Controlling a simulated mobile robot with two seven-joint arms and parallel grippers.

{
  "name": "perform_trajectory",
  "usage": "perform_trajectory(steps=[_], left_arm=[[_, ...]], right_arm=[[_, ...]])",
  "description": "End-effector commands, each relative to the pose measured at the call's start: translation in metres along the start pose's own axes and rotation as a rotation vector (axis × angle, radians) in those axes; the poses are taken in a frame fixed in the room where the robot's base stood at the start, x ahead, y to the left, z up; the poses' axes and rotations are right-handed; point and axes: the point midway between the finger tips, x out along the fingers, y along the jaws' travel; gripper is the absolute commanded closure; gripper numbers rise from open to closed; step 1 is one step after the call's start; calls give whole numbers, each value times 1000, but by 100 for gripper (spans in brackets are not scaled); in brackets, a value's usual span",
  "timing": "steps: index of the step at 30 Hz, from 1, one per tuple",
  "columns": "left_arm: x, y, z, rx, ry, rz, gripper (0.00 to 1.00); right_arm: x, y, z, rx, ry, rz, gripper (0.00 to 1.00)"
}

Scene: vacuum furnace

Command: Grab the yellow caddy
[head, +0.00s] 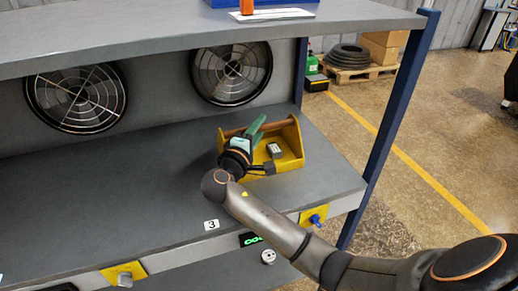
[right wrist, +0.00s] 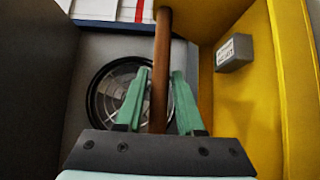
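The yellow caddy (head: 291,138) stands on the grey shelf, right of the middle in the head view. Its yellow wall (right wrist: 255,105) fills the right of the right wrist view. A brown round handle bar (right wrist: 161,60) runs along the caddy's top. My right gripper (head: 256,127) is at the caddy, with its green fingers by the bar. In the right wrist view the right gripper (right wrist: 159,95) has one finger on each side of the bar, with gaps visible. Its fingers are apart. The gripper partly hides the caddy in the head view. My left gripper is not in view.
Two round fans (head: 77,98) sit in the shelf's back wall. An upper shelf (head: 150,40) overhangs, and a blue post (head: 392,115) stands at right. The shelf left of the caddy is clear.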

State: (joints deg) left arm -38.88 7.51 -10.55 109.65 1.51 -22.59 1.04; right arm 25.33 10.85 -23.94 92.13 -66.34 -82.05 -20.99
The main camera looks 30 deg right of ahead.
Motion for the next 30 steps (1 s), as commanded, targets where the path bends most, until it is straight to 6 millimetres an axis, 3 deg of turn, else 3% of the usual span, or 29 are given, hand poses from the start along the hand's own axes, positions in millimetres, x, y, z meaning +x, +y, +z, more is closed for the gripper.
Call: perform_trajectory(steps=[2,9,30], left_arm=[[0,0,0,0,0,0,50],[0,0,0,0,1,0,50],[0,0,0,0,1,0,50]], right_arm=[[0,0,0,0,0,0,73],[0,0,0,0,0,-1,100],[-1,-1,0,-1,0,-2,100]])
